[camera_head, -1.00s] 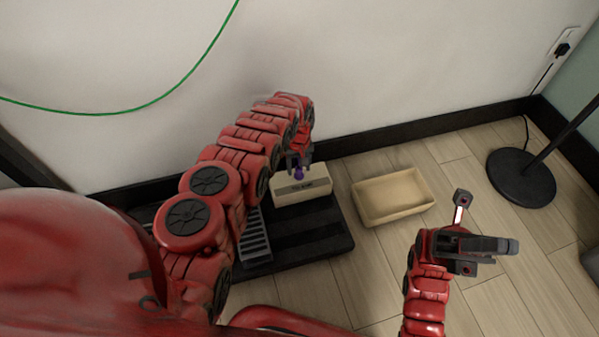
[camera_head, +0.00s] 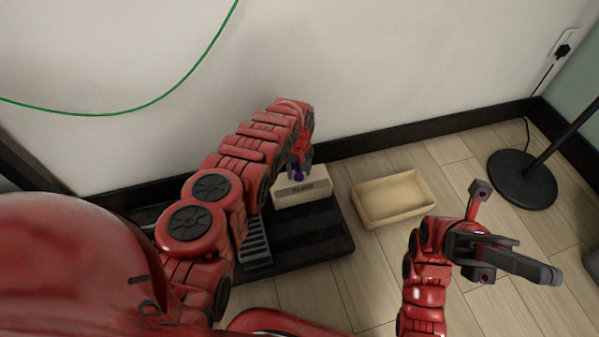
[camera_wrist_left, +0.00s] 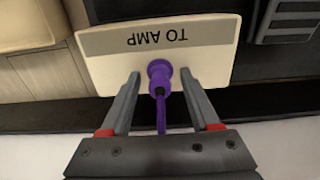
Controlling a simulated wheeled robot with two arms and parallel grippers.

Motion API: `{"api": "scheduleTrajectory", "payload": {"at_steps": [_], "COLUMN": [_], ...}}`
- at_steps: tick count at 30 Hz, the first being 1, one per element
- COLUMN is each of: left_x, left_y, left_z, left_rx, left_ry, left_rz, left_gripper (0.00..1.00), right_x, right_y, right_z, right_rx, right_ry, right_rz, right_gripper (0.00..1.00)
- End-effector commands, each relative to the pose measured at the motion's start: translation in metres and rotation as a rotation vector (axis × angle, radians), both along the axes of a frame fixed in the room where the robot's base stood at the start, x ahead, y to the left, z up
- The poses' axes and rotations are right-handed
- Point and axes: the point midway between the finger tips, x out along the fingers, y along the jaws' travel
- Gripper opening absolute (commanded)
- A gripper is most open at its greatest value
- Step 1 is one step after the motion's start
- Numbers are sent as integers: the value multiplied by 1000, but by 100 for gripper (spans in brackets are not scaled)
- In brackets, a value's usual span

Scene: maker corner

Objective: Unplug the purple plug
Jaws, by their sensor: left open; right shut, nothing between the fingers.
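The purple plug (camera_wrist_left: 158,70) sits in the face of a cream box (camera_wrist_left: 105,65) marked "TO AMP" in the left wrist view. Its purple cable runs from the plug toward my wrist. My left gripper (camera_wrist_left: 162,80) is open, with one finger on each side of the plug and gaps showing between. In the head view the plug (camera_head: 298,175) is a small purple spot at my left gripper (camera_head: 298,168), and the box (camera_head: 305,190) is partly hidden behind it. My right gripper (camera_head: 555,275) is shut and empty, away at the right.
The box stands on a black platform (camera_head: 315,240) by the wall. An empty cream tray (camera_head: 400,210) lies on the floor right of it. A black round lamp base (camera_head: 522,180) stands further right, near a wall outlet with a black plug (camera_head: 563,50). A green cable (camera_head: 190,75) hangs on the wall.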

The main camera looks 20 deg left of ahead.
Motion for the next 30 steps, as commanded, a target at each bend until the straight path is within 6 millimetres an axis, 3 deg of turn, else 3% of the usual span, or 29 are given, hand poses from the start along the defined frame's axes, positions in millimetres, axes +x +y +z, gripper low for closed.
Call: {"api": "scheduleTrajectory", "payload": {"at_steps": [30], "left_x": [1], "left_y": [0], "left_z": [1], "left_rx": [1], "left_ry": [-3], "left_rz": [1], "left_gripper": [62], "right_x": [0], "right_y": [0], "right_z": [6], "right_rx": [0], "right_ry": [1], "right_rz": [0], "right_gripper": [0]}}
